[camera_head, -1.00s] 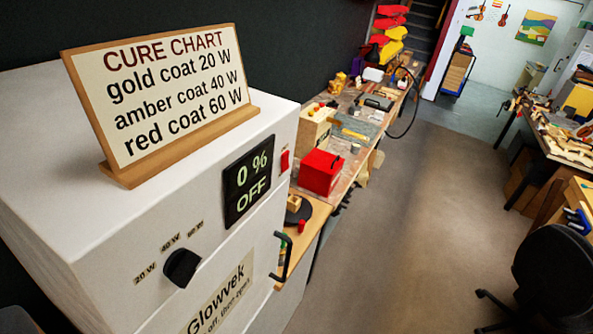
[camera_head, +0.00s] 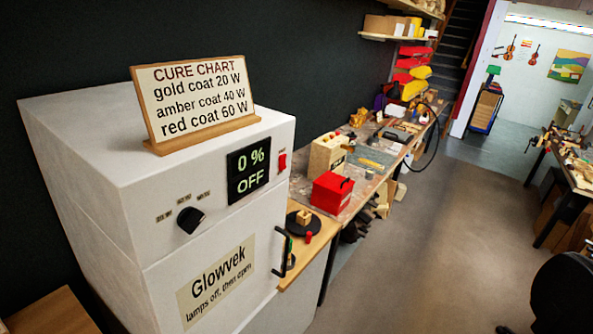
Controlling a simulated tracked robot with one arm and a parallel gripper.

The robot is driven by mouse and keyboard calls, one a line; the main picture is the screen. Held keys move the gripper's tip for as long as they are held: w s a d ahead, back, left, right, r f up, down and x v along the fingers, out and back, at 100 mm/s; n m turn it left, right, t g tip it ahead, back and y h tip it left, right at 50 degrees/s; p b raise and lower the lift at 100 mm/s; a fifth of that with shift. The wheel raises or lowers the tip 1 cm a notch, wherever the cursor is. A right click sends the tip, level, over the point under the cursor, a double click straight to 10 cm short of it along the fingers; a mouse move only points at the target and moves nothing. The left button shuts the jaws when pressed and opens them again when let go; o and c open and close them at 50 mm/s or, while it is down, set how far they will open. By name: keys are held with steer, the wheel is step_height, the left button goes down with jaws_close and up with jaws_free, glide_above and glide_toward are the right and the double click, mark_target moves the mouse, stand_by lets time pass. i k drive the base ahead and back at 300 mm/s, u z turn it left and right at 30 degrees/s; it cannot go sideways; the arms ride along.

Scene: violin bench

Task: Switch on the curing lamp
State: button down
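The curing lamp is a white cabinet (camera_head: 95,160) labelled Glowvek (camera_head: 217,282) at the left of the view. Its dark display (camera_head: 248,170) reads 0 % and OFF. A small red switch (camera_head: 282,162) sits just right of the display. A black knob (camera_head: 191,220) with watt marks around it is on the upper front panel. The door has a black handle (camera_head: 283,252) at its right edge and looks shut. A cure chart (camera_head: 200,97) stands on top, listing gold coat 20 W, amber coat 40 W and red coat 60 W. My gripper is not in view.
A long workbench (camera_head: 351,188) runs back along the dark wall, with a red box (camera_head: 330,192), a wooden case (camera_head: 327,153) and tools. A black chair (camera_head: 565,295) is at the lower right. The floor (camera_head: 440,240) between is clear.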

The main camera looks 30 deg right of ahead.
mark_target(282, 163)
steer(key=z, duration=0.15)
steer(key=i, duration=1.1)
steer(key=z, duration=0.1)
